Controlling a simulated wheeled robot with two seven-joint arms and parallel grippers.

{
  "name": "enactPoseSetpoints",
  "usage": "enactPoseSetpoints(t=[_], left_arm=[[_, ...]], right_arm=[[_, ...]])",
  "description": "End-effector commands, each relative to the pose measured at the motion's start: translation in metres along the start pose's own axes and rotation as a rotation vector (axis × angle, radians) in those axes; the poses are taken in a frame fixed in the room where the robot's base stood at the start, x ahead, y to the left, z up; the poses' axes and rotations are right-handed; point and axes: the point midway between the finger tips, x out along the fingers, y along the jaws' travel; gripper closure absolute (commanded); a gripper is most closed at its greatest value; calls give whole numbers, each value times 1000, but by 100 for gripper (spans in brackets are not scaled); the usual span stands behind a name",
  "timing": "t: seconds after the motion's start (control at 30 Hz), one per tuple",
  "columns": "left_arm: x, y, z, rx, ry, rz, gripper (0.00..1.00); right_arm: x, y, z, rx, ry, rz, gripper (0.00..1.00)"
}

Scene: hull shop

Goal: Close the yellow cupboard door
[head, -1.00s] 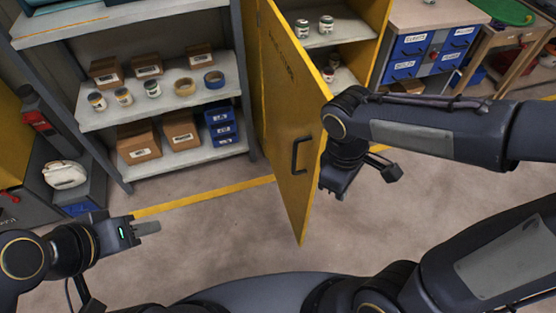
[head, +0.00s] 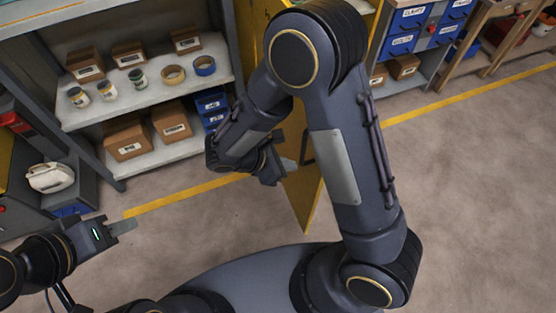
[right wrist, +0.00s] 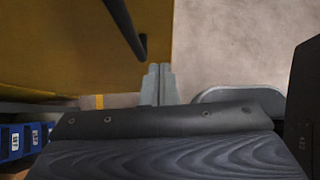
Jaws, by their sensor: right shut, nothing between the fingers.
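The yellow cupboard door (head: 303,205) stands open, swung out toward me. My right arm hides much of it in the head view. Its handled outer face (right wrist: 60,45) fills the upper left of the right wrist view, with the dark handle (right wrist: 127,28) there. My right gripper (head: 288,164) is shut and empty, on the outer-face side of the door. Its fingertips (right wrist: 158,72) overlap the door's edge in the right wrist view; I cannot tell whether they touch it. My left gripper (head: 122,227) looks shut and empty, at the left, away from the door.
A grey shelf unit (head: 150,98) with boxes, cans and tape rolls stands left of the door. A bench with blue drawers (head: 400,44) stands at the back right. A yellow line (head: 470,95) crosses the floor. The floor at the right is clear.

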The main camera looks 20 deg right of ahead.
Motion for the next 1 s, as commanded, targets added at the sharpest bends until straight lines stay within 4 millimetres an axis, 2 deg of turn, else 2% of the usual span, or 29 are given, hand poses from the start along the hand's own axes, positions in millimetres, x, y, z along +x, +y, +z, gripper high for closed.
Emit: enactPoseSetpoints(t=[0.03,0.17,0.4,1.0], left_arm=[[1,-1,1,0,0,0,64],[3,-1,1,0,0,0,64],[-1,1,-1,0,0,0,64],[-1,0,-1,0,0,0,64]], right_arm=[[13,-1,0,0,-3,-6,100],[39,-1,0,0,-2,-6,100],[59,-1,24,2,1,-2,100],[66,1,30,-1,2,2,100]])
